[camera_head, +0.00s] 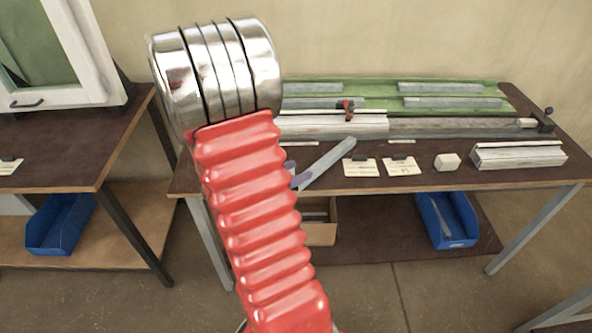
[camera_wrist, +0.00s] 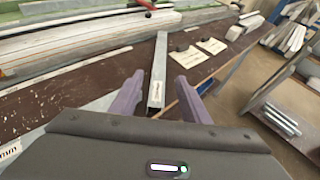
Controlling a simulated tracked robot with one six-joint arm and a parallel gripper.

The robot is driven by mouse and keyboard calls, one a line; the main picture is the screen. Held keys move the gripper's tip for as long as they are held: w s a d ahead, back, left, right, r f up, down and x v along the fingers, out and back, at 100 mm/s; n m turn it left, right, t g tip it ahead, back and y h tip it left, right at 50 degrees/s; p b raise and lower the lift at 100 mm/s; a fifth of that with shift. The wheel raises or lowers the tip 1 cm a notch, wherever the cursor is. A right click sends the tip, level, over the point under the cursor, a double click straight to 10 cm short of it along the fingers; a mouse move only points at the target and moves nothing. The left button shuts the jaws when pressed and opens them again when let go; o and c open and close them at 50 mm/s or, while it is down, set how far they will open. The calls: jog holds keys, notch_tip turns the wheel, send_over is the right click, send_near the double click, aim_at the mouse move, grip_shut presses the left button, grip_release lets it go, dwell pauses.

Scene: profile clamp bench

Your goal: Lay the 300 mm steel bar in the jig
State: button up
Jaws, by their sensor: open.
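A grey steel bar (camera_head: 327,163) lies slantwise on the dark bench top, its near end toward my arm. In the wrist view the bar (camera_wrist: 160,62) runs away from me, with a small label near its close end, too small to read. My gripper (camera_wrist: 159,79) is open, one purple finger on each side of the bar's near part; I cannot tell whether they touch it. In the head view my arm hides most of the gripper. The long jig (camera_head: 445,127) lies along the bench behind the bar, with a red clamp (camera_head: 347,110) on it.
A green rack (camera_head: 380,89) with several grey bars is at the back. Paper cards (camera_head: 360,168), a white block (camera_head: 447,162) and a short pale profile (camera_head: 518,155) stand to the right. A blue bin (camera_head: 446,220) is on the shelf below.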

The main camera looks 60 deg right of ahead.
dwell(0.5)
jog(key=w+a+r+m+t+y, duration=0.1)
jog(key=a+r+m+t+y, duration=0.2)
jog(key=a, duration=1.1)
jog(key=w+a+r+m+t+y, duration=0.1)
jog(key=a+r+m+t+y, duration=0.2)
jog(key=a, duration=1.1)
jog(key=w+a+r+m+t+y, duration=0.2)
jog(key=a+r+m+y, duration=0.5)
jog(key=a, duration=0.7)
notch_tip(320, 180, up, 3)
jog(key=shift+a+r+m+t, duration=0.2)
jog(key=shift+m+t, duration=0.2)
jog(key=shift+m, duration=0.7)
jog(key=shift+o, duration=0.4)
